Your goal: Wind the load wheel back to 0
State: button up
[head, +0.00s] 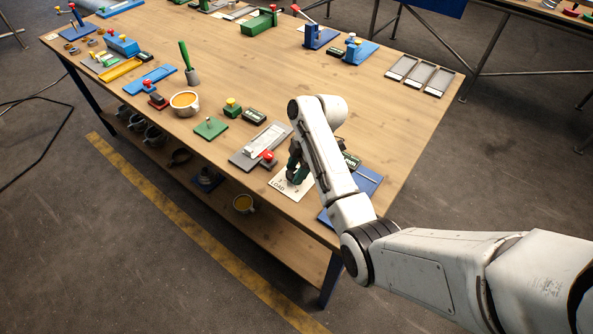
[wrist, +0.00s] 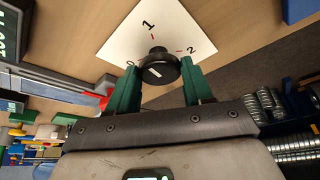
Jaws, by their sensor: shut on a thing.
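The load wheel is a dark round knob (wrist: 158,69) with a short white mark on its face, standing on a white card (wrist: 128,40). In the wrist view the card carries 0, 1 and 2 with red ticks. Which number the white mark points at, I cannot tell. In the head view the card (head: 279,184) reads LOAD and lies near the table's front edge; my arm and gripper hide the wheel there. My gripper (wrist: 158,78) has green fingers on both sides of the wheel and is shut on it. It also shows in the head view (head: 297,174).
A grey plate with a red-topped block (head: 267,156) lies just left of the card. A blue plate (head: 367,181) and a small dark display (head: 351,160) are to the right.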

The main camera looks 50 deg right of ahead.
jog(key=n, duration=0.1)
jog(key=n+g+b, duration=0.1)
jog(key=n, duration=0.1)
jog(key=shift+w+d+n, duration=0.15)
jog(key=shift+w+n, duration=0.1)
jog(key=shift+n, duration=0.15)
jog(key=n+g+b, duration=0.1)
jog(key=n, duration=0.2)
jog(key=shift+w+n+g, duration=0.1)
jog(key=shift+n+g, duration=0.2)
jog(key=shift+g, duration=0.1)
jog(key=n+g, duration=0.1)
jog(key=n, duration=0.2)
jog(key=shift+w+r+n, duration=0.1)
jog(key=shift+n, duration=0.3)
jog(key=shift+w+a+n+g+h, duration=0.1)
jog(key=shift+n+g+h, duration=0.25)
jog(key=shift+n, duration=0.75)
jog(key=shift+w+a+n+g+h, duration=0.15)
jog(key=shift+n+g, duration=0.4)
jog(key=shift+n, duration=0.55)
jog(key=shift+s, duration=0.1)
jog(key=o, duration=1)
